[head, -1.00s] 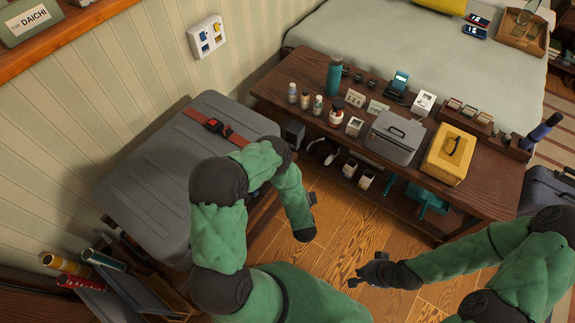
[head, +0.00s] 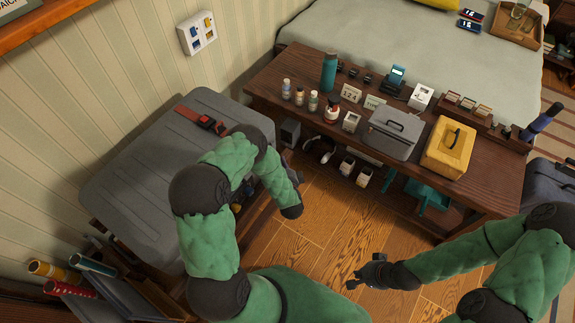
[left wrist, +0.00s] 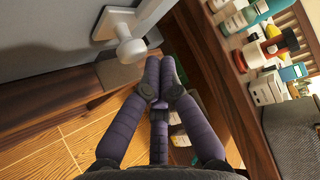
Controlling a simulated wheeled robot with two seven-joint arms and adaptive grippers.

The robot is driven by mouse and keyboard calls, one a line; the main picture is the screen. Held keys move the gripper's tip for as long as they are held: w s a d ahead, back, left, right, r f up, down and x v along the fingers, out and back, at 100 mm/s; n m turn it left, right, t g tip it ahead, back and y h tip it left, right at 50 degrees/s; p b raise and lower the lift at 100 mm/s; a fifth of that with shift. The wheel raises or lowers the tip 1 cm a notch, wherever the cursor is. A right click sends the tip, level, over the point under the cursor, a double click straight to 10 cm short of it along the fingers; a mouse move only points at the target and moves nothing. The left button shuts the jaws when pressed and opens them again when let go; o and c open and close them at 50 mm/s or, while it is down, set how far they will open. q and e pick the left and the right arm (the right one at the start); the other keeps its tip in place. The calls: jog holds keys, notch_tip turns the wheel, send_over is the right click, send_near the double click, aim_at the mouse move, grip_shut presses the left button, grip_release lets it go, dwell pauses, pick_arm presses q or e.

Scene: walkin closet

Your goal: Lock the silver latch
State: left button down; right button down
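A pale silver latch (left wrist: 128,40) with a rounded knob sits on the side of the large grey case in the left wrist view. The case (head: 140,165) lies at the left in the head view, with a red strap across its lid; my left arm covers part of its right side. My left gripper (left wrist: 160,85) has its fingers drawn together, empty, just below and right of the latch and apart from it in the picture. In the head view its fingers are hidden. My right gripper (head: 366,272) is over the floor, far from the case; its finger opening is unclear.
A dark wooden bench (head: 290,75) right of the case bears bottles, a grey box (head: 393,135) and a yellow case (head: 447,150). Its edge is close to my left gripper in the wrist view. Wooden floor (head: 325,215) is open between my arms.

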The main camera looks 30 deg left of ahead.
pick_arm(q)
jog(key=shift+s+a+r, duration=0.15)
jog(key=shift+s+r, duration=0.05)
jog(key=shift+s, duration=0.25)
pick_arm(e)
jog(key=shift+f, duration=0.15)
